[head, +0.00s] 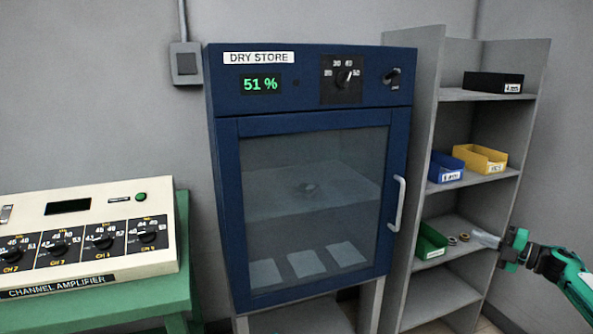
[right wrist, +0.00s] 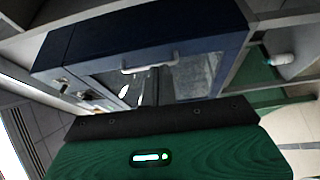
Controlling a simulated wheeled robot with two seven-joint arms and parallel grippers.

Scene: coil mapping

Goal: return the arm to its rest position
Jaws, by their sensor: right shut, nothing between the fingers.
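My right gripper (head: 485,238) is at the right of the head view, in front of the grey shelf unit, by the shelf with the green bin. Its arm, green and black, comes in from the right edge. The gripper is shut and holds nothing. In the right wrist view its dark fingers (right wrist: 150,92) stick out past the green gripper body, with the blue cabinet beyond them. My left gripper is in neither view.
The blue dry store cabinet (head: 224,200) has its glass door shut and reads 51 %. The shelf unit (head: 428,130) holds black (head: 493,82), yellow (head: 480,158), blue (head: 446,166) and green (head: 431,242) bins and small rings. A channel amplifier (head: 90,230) sits on a green table (head: 184,240).

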